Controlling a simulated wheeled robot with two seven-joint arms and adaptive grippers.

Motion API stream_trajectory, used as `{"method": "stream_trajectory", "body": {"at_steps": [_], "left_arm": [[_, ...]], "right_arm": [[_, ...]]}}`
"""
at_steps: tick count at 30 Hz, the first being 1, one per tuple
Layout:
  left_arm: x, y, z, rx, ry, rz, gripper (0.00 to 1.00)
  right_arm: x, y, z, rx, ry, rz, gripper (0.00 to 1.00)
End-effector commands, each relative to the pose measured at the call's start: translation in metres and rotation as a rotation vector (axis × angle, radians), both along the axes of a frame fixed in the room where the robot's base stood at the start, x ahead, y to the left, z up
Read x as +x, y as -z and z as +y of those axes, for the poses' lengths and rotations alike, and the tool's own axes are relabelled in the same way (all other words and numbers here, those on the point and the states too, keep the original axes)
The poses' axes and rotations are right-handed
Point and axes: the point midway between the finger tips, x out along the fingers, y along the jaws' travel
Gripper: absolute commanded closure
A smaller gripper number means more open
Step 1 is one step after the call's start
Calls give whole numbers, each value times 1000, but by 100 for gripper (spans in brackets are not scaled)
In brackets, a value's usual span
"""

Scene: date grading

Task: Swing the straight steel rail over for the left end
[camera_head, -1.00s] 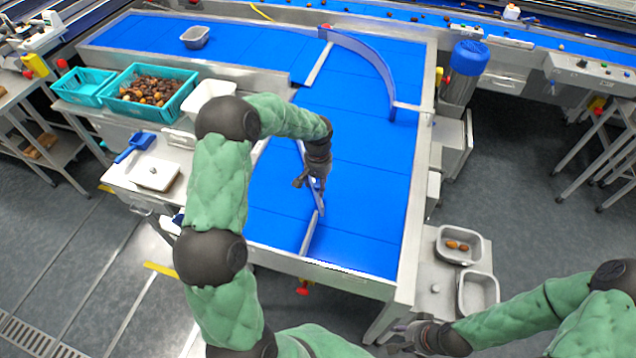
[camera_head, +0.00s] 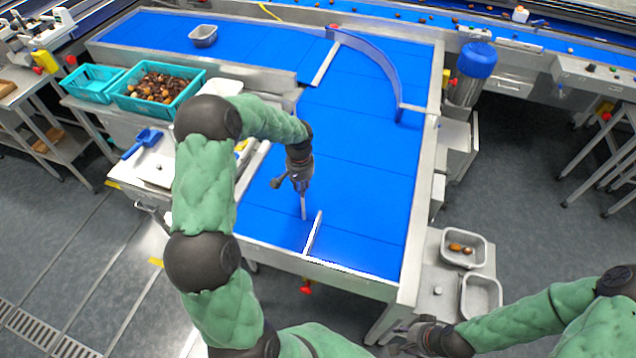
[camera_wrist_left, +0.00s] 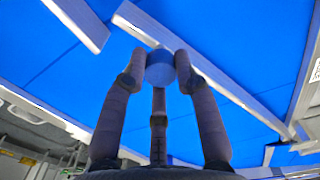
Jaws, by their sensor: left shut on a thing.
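The straight steel rail (camera_head: 303,208) lies over the blue belt.
A curved blue guide (camera_head: 372,58) and a steel strip (camera_head: 325,66) stand farther up the belt. Grey trays (camera_head: 464,248) sit on a stand at right. Teal crates (camera_head: 160,88) stand at left. The belt right of the left gripper is clear.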

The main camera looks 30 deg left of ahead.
Motion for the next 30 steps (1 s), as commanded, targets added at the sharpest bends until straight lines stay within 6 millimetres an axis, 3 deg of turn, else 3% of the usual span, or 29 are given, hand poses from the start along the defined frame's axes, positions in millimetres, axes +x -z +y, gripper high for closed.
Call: {"method": "stream_trajectory", "body": {"at_steps": [9,18,24,30], "left_arm": [[-54,-1,85,-2,182,3,100],[-82,-1,153,-1,336,2,100],[-89,0,181,-2,399,2,100],[-92,0,194,-1,431,2,100]], "right_arm": [[0,-15,0,0,0,0,60],[0,-25,0,0,0,0,60],[0,-28,0,0,0,0,60],[0,-29,0,0,0,0,60]]}}
